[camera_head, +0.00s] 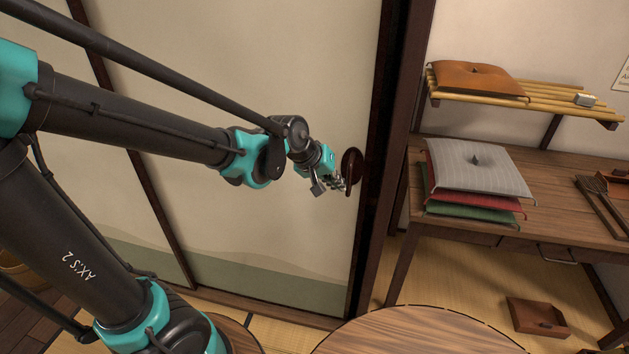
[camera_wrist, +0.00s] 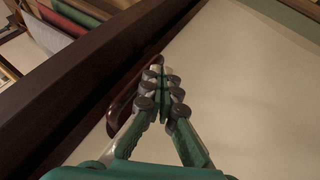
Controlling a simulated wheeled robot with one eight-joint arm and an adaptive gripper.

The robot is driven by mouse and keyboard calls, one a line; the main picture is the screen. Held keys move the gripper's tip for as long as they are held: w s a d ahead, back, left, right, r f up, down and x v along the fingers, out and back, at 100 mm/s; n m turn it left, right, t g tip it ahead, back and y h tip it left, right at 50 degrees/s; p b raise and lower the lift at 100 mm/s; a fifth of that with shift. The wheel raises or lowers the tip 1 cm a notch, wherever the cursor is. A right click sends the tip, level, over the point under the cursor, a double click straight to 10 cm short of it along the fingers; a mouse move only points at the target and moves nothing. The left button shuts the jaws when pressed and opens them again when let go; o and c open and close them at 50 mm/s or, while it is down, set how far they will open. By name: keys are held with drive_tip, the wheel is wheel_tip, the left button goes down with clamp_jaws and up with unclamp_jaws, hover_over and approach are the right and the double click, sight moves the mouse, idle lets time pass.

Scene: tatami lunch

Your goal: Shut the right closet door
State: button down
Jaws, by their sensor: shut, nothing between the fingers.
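The right closet door (camera_head: 270,120) is a cream sliding panel with a green band low down and a dark wooden frame. Its dark oval pull (camera_head: 352,168) sits near the right edge of the panel. My gripper (camera_head: 341,183) is shut and empty, with its fingertips just left of the pull. In the wrist view the shut fingers (camera_wrist: 160,72) lie next to the dark pull (camera_wrist: 122,103), over the cream panel (camera_wrist: 245,90). I cannot tell whether they touch the pull. The door's right edge is close to the dark post (camera_head: 392,130); any gap there is unclear.
Right of the post stands a wooden desk (camera_head: 560,190) with stacked cushions (camera_head: 480,170). A slatted shelf (camera_head: 550,98) above holds an orange cushion (camera_head: 475,78). A round wooden table (camera_head: 420,335) stands low in front. A small wooden tray (camera_head: 537,317) lies on the tatami.

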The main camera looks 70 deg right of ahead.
drive_tip(key=shift+s+d, duration=0.15)
drive_tip(key=shift+s, duration=1.6)
drive_tip(key=shift+w, duration=0.1)
